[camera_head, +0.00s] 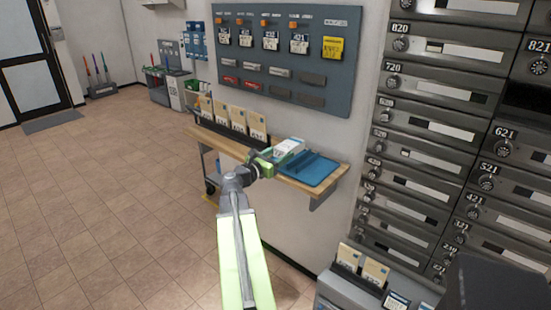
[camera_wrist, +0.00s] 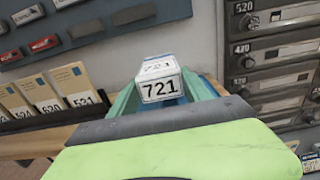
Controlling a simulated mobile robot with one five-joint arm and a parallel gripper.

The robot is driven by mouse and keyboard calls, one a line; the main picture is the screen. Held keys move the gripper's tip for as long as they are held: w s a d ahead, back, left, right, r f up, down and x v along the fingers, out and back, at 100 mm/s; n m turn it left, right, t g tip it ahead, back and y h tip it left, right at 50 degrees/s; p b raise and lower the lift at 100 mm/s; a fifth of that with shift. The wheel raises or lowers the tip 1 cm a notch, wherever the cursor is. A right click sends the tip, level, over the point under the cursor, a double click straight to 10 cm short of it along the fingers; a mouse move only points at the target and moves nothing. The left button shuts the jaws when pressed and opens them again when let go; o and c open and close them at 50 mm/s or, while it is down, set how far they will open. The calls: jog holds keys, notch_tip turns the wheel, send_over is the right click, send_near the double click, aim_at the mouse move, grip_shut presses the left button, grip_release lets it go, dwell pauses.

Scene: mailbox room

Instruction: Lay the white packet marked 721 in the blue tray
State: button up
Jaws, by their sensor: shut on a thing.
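The white packet marked 721 (camera_wrist: 160,88) is between the green fingers of my gripper (camera_wrist: 165,95) in the wrist view, its number facing the camera. In the head view the packet (camera_head: 287,147) shows as a small white and blue shape at my gripper (camera_head: 268,157). My gripper is shut on it. The blue tray (camera_head: 310,170) lies on the wooden shelf, just right of the gripper. The packet is at the tray's left side in the picture; I cannot tell whether it touches the tray. In the wrist view the tray is mostly hidden behind the packet and gripper.
The wooden shelf (camera_head: 218,141) carries a rack of tan envelopes (camera_head: 238,122) left of my gripper. A grey wall panel (camera_head: 283,62) with tags hangs above. Dark numbered mailboxes (camera_head: 437,88) stand at right. A grey unit with envelopes (camera_head: 346,290) stands low in front. The tiled floor at left is clear.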

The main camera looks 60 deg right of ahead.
jog(key=d+f, duration=0.1)
jog(key=d, duration=0.1)
jog(key=s+d+f+b, duration=0.1)
jog(key=d, duration=0.1)
jog(key=d+f+b, duration=0.1)
jog(key=d, duration=0.1)
jog(key=shift+s+d, duration=0.3)
jog(key=shift+d, duration=0.1)
notch_tip(320, 180, down, 2)
jog(key=b, duration=0.2)
jog(key=shift+s+d+b, duration=0.1)
jog(key=shift+d+b, duration=0.05)
jog(key=shift+b, duration=0.15)
jog(key=shift+f+b, duration=0.7)
jog(key=shift+f, duration=0.05)
jog(key=o, duration=1.4)
